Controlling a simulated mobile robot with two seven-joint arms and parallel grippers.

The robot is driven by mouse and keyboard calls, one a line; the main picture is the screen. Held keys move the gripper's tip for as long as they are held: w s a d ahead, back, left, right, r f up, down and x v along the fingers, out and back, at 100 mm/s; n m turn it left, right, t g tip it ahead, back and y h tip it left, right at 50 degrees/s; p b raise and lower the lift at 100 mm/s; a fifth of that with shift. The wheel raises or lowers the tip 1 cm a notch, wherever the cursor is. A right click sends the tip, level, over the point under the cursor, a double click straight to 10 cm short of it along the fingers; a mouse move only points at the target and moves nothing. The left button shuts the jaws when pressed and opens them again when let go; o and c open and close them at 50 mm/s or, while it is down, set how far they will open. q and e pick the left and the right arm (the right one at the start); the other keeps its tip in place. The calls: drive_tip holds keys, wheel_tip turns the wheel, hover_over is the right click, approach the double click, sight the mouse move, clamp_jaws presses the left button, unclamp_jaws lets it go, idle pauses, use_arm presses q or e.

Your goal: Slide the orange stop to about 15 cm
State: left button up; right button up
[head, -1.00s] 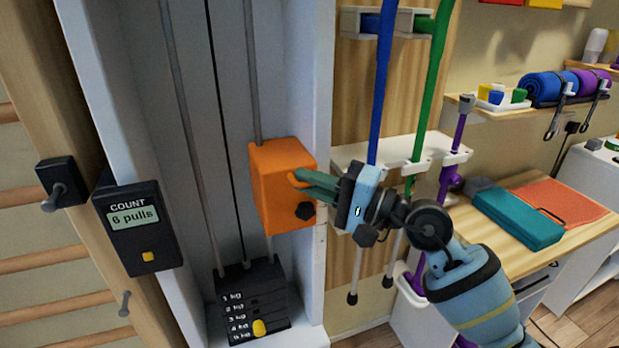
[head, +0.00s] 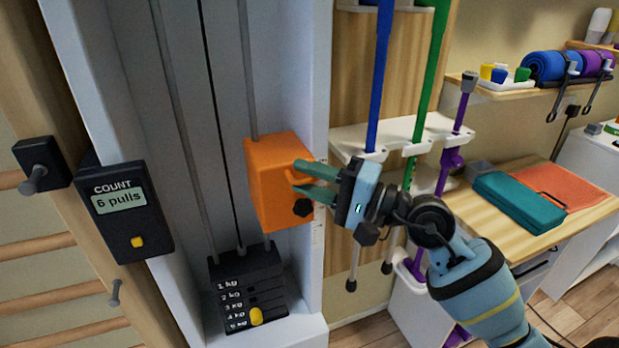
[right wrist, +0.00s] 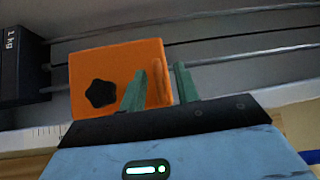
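The orange stop (head: 277,185) is a block on the vertical rods inside a white frame, a little above the weight stack. It has a black star-shaped knob (head: 303,207) and a raised orange tab. My right gripper (head: 298,178) reaches in from the right, its green fingers parted at the stop's front. In the right wrist view the fingers (right wrist: 160,84) stand on either side of the tab on the stop (right wrist: 88,70), with a gap showing. Scale ticks (right wrist: 30,137) show at the frame's edge, but I cannot read their numbers. My left gripper is out of view.
Below the stop is the black weight stack (head: 247,287) with a yellow pin (head: 256,316). A counter (head: 127,212) reading 6 pulls is at the left. Blue (head: 379,90) and green (head: 425,90) tubes hang on the right, before a wooden desk with a teal case (head: 518,201).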

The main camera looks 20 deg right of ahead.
drive_tip(key=shift+s+d+f, duration=0.2)
drive_tip(key=shift+d, duration=0.1)
use_arm(q)
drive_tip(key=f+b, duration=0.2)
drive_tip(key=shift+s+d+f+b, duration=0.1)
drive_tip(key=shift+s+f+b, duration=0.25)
drive_tip(key=shift+b, duration=0.05)
use_arm(e)
drive_tip(key=v, duration=0.7)
drive_tip(key=shift+r, duration=0.2)
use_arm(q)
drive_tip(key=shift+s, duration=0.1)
